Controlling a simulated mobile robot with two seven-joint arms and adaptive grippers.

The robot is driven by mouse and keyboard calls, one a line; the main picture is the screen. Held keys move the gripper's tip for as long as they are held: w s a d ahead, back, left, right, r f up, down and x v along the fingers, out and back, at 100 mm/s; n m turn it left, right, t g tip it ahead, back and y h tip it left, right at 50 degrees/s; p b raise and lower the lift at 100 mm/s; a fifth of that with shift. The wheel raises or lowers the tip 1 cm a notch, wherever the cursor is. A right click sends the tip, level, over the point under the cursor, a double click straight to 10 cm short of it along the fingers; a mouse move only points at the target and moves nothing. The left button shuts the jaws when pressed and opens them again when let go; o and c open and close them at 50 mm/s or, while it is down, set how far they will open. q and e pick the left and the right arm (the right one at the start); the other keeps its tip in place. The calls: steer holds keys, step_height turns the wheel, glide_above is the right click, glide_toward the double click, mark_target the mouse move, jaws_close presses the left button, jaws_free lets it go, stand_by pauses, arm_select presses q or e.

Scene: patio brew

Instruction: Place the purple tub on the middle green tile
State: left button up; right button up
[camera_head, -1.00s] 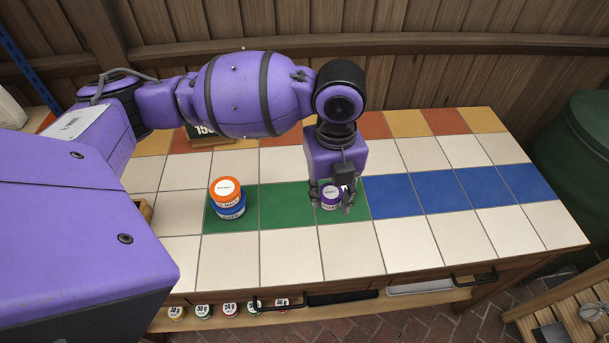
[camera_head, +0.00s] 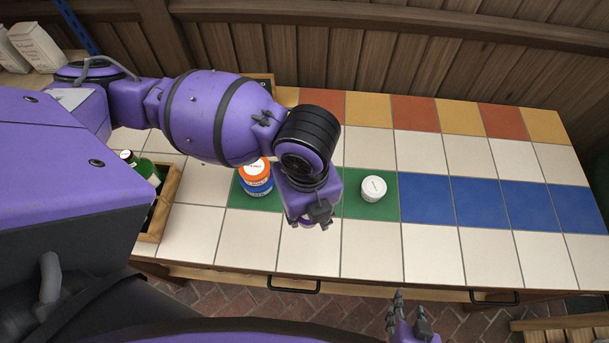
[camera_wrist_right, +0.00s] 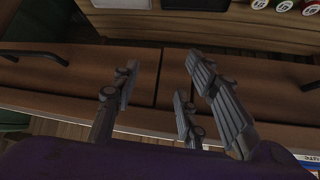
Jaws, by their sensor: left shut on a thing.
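My left gripper (camera_head: 312,222) is shut on the purple tub, of which only a small part (camera_head: 305,221) shows beneath the fingers. It is over the front part of the middle green tile, which my wrist and gripper mostly hide. I cannot tell whether the tub touches the tile. A white tub (camera_head: 374,189) stands on the right green tile (camera_head: 386,208). An orange-lidded tub (camera_head: 254,170) sits on a blue tub (camera_head: 257,187) on the left green tile (camera_head: 245,201). My right gripper (camera_head: 408,305) is open and empty in front of the table; it also shows in the right wrist view (camera_wrist_right: 160,75).
Blue tiles (camera_head: 480,203) to the right and white tiles (camera_head: 370,248) in front are clear. A wooden crate (camera_head: 167,205) with dark bottles stands at the left. Drawer handles (camera_head: 293,289) stick out along the table's front.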

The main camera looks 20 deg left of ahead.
arm_select(q)
steer(key=w+a+f, duration=0.1)
steer(key=w+f, duration=0.2)
steer(key=w, duration=0.1)
steer(key=w+a+f, duration=0.1)
steer(key=w+f, duration=0.2)
steer(key=w, duration=0.1)
steer(key=w+f+b, duration=0.1)
steer(key=w+f, duration=0.2)
steer(key=w, duration=0.2)
steer(key=shift+a+f, duration=0.1)
steer(key=shift+a, duration=0.3)
steer(key=shift+w+f, duration=0.15)
steer(key=shift+f, duration=1.6)
steer(key=shift+f, duration=0.2)
steer(key=o, duration=1.1)
